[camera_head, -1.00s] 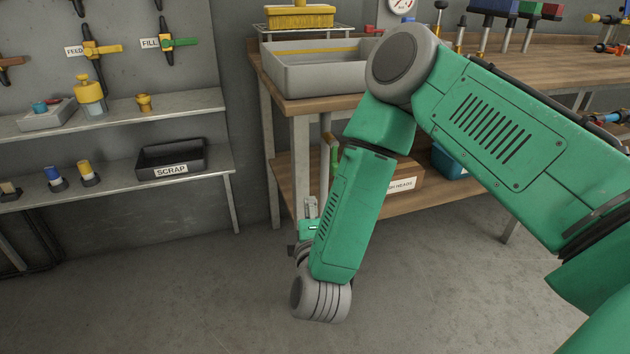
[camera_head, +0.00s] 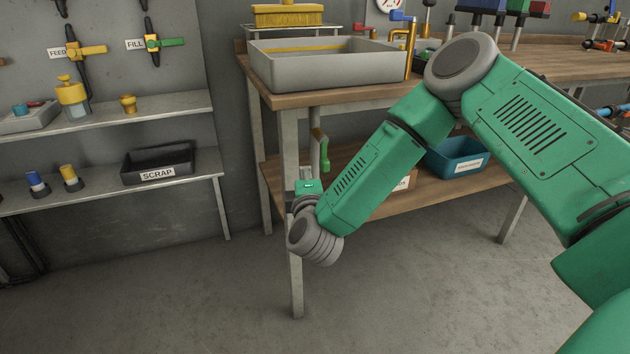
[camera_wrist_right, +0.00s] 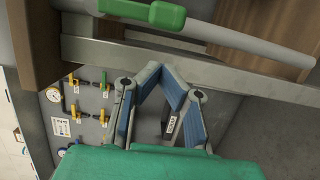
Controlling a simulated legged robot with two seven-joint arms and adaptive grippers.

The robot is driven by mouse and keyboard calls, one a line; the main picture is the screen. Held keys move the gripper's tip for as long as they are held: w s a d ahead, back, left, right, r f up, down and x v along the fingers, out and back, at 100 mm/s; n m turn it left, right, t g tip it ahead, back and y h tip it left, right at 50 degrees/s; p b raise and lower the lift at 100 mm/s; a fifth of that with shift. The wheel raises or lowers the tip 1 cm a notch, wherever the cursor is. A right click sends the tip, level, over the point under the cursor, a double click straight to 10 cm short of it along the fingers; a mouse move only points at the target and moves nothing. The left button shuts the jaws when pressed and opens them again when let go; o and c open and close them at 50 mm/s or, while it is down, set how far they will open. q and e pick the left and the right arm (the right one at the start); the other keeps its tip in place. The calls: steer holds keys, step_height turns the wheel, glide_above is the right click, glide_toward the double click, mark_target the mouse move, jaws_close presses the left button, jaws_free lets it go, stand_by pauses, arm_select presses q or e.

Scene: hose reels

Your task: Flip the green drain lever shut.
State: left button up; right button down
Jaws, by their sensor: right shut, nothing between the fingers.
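The green drain lever (camera_head: 320,163) hangs on a grey pipe under the basin, below the bench top. In the right wrist view the green lever (camera_wrist_right: 150,12) lies along the top edge, partly cut off by the frame. My right gripper (camera_head: 306,174) is low at the bench's front left leg, just left of and below the lever. In the right wrist view its blue-padded fingers (camera_wrist_right: 162,69) are closed together, empty, and apart from the lever. My left gripper is not in view.
A grey basin (camera_head: 325,66) sits on the wooden bench (camera_head: 300,98). A grey rail (camera_wrist_right: 200,66) crosses between my fingers and the lever in the wrist view. A blue bin (camera_head: 455,160) stands on the lower shelf. A black scrap tray (camera_head: 158,163) is at left. Front floor is clear.

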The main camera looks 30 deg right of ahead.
steer(key=shift+s+d+b, duration=0.2)
steer(key=shift+d, duration=0.4)
steer(key=shift+s+d+b, duration=0.15)
steer(key=shift+d, duration=0.45)
steer(key=shift+r, duration=0.1)
